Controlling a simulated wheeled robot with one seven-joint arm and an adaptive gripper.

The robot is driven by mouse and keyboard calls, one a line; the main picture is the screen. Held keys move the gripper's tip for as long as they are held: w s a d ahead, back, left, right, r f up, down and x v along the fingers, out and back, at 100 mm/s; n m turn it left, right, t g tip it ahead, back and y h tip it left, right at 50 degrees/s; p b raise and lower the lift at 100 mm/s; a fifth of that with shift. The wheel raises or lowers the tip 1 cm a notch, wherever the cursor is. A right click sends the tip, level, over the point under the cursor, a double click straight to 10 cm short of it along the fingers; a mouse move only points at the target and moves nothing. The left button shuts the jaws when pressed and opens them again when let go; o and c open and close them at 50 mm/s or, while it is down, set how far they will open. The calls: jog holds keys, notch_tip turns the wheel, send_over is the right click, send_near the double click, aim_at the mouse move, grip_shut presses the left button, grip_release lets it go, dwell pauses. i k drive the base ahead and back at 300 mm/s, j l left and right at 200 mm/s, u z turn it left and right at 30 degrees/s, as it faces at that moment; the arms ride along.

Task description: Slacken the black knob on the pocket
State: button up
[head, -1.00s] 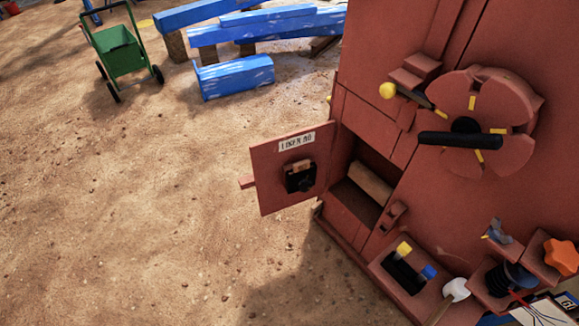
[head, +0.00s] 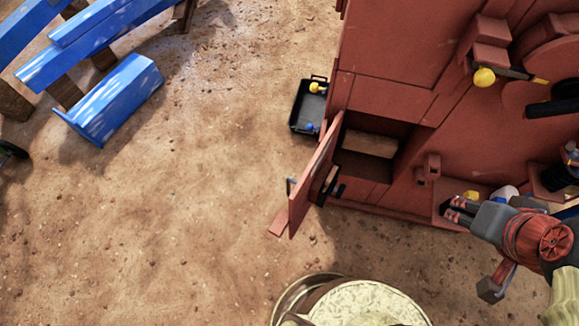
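My gripper (head: 460,211) is at the right, low in front of the red machine (head: 395,60), with its dark fingers pointing left. I see no object between the fingers, but their gap is too small to judge. A black rounded part (head: 558,178), possibly the black knob, shows at the right edge on a small red ledge. My arm and the frame edge partly cover that area. I cannot tell for sure which part is the pocket. A black fitting (head: 338,189) also sits on the inner side of the open hatch door (head: 310,185).
The hatch door stands open, left of a recess holding a wooden block (head: 370,143). A black tray (head: 307,115) lies behind it. A yellow-ended lever (head: 484,77) and a black bar handle (head: 553,108) stick out above my gripper. Open sand lies left, with blue beams (head: 115,95) beyond.

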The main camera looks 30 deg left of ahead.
aim_at(340, 190)
jog(key=k+j, duration=0.1)
jog(key=j, duration=1.1)
jog(key=k+j, duration=0.15)
jog(key=j, duration=0.45)
jog(key=k+l+u, duration=0.2)
jog(key=l, duration=0.3)
jog(key=k+l+u, duration=0.2)
jog(key=l, duration=0.35)
jog(key=k+l+u, duration=0.2)
jog(key=l, duration=0.25)
jog(key=k+l+u, duration=0.2)
jog(key=l, duration=0.25)
jog(key=k+l+u, duration=0.2)
jog(key=i+l, duration=0.15)
jog(key=i, duration=0.15)
jog(key=i+l+u, duration=0.1)
jog(key=i, duration=0.2)
jog(key=l, duration=0.05)
